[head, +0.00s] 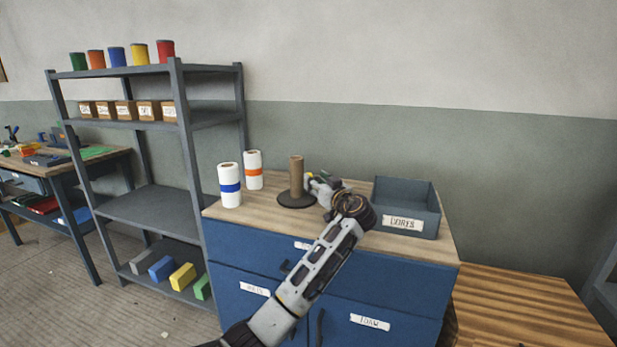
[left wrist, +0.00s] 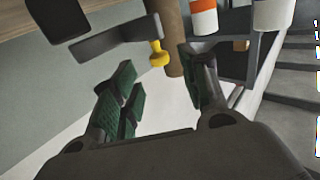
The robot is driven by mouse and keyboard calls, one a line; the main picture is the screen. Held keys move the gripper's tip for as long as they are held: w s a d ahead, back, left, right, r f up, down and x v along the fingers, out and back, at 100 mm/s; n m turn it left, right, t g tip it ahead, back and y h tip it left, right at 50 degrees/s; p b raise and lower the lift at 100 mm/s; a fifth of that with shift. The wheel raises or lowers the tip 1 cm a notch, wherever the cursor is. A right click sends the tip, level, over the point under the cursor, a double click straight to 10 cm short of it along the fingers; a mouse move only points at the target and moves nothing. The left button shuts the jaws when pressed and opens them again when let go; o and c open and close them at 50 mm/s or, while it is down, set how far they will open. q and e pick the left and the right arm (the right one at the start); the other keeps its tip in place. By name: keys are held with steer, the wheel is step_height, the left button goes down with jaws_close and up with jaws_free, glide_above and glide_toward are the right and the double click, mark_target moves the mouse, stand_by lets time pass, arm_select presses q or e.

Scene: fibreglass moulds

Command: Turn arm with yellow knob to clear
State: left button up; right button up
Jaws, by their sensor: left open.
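The yellow knob (left wrist: 158,54) shows in the left wrist view at the end of a grey arm (left wrist: 112,37), beside a brown upright tube (left wrist: 173,38). In the head view the brown tube (head: 296,173) stands on a round dark base (head: 287,200) on the cabinet top. The knob cannot be made out there, where my gripper and wrist cover that area. My left gripper (head: 320,184) is just right of the tube. In the left wrist view its open green-padded fingers (left wrist: 160,78) are empty, with the knob beyond them, between the tips in the picture. My right gripper is out of view.
White rolls with a blue band (head: 229,185) and an orange band (head: 253,170) stand left of the tube on the wooden cabinet top (head: 258,211). A grey bin labelled CORES (head: 420,223) is close on the right. A shelf rack (head: 152,213) stands further left.

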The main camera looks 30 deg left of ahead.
arm_select(q)
steer(key=shift+x, duration=3.3)
jaws_close()
steer(key=shift+d, duration=0.1)
